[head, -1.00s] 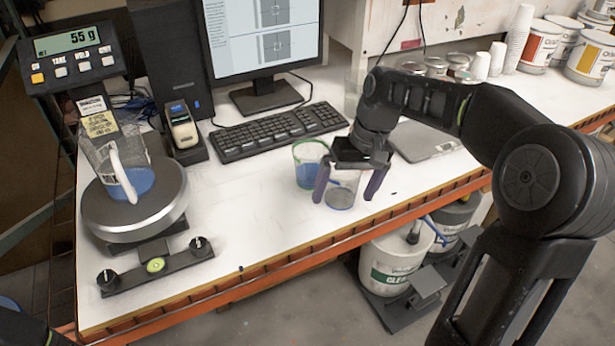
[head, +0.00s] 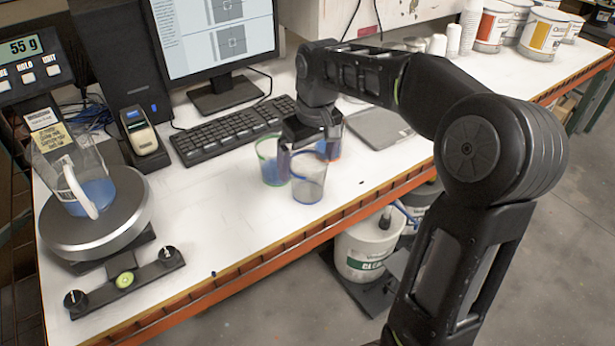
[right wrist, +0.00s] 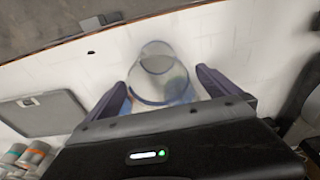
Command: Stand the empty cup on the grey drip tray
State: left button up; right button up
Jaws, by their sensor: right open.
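A clear empty cup (head: 308,180) stands upright on the white bench near its front edge. My right gripper (head: 311,152) is open just behind and above it in the head view. In the right wrist view the clear cup (right wrist: 153,88) shows between the spread fingers (right wrist: 164,80), with no clear contact on either side. A flat grey slab (head: 380,128) lies on the bench right of the gripper and may be the drip tray; it also shows in the right wrist view (right wrist: 45,115). My left gripper is out of view.
A green-rimmed cup with blue liquid (head: 270,165) stands close left of the empty cup. An orange-marked cup (head: 330,150) is partly hidden behind my gripper. A round scale (head: 120,215) holding a jug, a keyboard (head: 235,132) and paint cans (head: 545,32) are around.

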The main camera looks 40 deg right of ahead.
jog(key=shift+f, duration=0.5)
jog(key=f, duration=0.1)
jog(key=f+p, duration=0.1)
jog(key=f, duration=0.3)
jog(key=shift+w+d, duration=0.2)
jog(key=shift+w, duration=0.2)
jog(key=shift+c, duration=0.3)
jog(key=c, duration=1.3)
jog(key=shift+r, duration=0.1)
